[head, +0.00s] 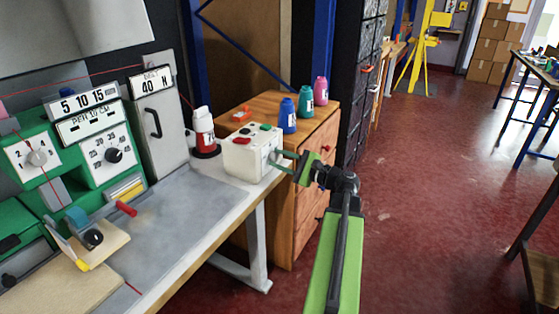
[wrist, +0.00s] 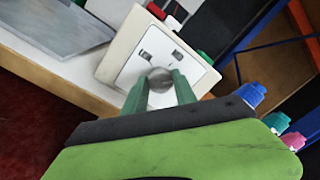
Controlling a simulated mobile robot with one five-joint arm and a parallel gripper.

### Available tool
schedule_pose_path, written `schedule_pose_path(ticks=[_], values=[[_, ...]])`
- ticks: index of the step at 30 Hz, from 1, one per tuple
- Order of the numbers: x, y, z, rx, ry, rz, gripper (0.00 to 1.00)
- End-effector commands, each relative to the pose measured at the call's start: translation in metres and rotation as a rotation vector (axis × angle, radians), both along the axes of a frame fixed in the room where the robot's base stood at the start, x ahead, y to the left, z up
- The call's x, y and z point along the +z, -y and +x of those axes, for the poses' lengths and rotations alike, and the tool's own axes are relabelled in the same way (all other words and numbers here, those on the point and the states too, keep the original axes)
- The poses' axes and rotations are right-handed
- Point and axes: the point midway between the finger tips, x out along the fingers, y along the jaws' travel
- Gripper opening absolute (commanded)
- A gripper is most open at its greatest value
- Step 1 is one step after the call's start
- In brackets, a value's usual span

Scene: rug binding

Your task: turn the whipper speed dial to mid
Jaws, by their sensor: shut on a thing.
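A white control box (head: 240,158) stands at the far right end of the grey-topped bench, with red, black and green buttons on top. In the wrist view, its side plate (wrist: 138,64) carries a round grey dial (wrist: 160,80) with small dark marks around it. My gripper (head: 277,161) reaches the box from the right. In the wrist view, its two green fingers (wrist: 160,88) stand on either side of the dial and are shut on it. The fingers hide part of the dial, and I cannot read its setting. The dial itself is hidden in the head view.
A red and white bottle (head: 205,135) stands left of the box. A wooden cabinet (head: 300,140) behind holds blue, teal and pink bottles (head: 304,104). Green machine panels (head: 75,150) with other dials fill the left.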

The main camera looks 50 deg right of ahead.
Motion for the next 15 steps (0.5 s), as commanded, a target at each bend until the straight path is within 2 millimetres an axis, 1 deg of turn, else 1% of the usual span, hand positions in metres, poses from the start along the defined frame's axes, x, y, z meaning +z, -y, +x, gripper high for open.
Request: schedule_pose_path(ticks=[6,15], values=[[-0.0016,0.0008,-0.0006,-0.002,0.047,-0.198,0.00],[-0.0021,0.0008,-0.0004,-0.001,0.107,-0.444,0.00]])
